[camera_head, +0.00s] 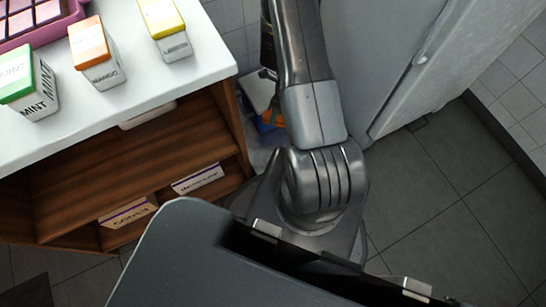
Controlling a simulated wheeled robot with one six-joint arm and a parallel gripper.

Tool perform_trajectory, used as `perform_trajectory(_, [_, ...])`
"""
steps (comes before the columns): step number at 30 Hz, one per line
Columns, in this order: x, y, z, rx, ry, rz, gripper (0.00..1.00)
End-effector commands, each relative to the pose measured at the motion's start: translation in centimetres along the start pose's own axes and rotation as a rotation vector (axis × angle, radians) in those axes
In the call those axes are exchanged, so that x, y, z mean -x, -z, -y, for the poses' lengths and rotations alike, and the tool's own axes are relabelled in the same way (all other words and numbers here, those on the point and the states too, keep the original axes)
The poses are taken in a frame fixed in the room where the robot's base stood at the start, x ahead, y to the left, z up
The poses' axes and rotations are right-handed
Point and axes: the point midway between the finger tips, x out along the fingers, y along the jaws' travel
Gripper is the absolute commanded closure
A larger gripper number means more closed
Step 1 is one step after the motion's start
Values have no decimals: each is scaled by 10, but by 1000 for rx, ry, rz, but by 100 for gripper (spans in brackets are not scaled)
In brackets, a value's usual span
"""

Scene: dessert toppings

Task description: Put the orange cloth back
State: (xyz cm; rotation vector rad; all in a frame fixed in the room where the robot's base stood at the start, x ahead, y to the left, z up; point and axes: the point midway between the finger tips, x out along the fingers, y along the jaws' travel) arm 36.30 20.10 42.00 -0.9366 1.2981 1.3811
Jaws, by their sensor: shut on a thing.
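An orange patch (270,122), possibly the orange cloth, shows low in the gap between the wooden cabinet and my arm. It is small, lies against something blue, and is partly hidden by my arm. I cannot tell whether it is cloth. My arm rises from the lower middle and leaves the picture at the top. A dark part of it shows along its left side, but no jaws can be made out. What my gripper holds cannot be seen here.
A white counter (150,82) on a wooden cabinet (130,165) stands at left, with green MINT (30,85), orange-topped (96,53) and yellow-topped (166,30) boxes. A pale object (256,92) stands beside it. A grey door (400,60) is behind my arm. Tiled floor (440,200) is clear at right.

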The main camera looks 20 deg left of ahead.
Motion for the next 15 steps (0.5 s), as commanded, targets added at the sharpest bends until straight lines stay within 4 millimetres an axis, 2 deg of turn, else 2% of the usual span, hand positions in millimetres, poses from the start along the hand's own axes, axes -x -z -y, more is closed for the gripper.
perform_trajectory(1, [-10, 2, -1, 53, 2, 1, 68])
perform_trajectory(15, [-72, 14, -6, 600, -9, 25, 68])
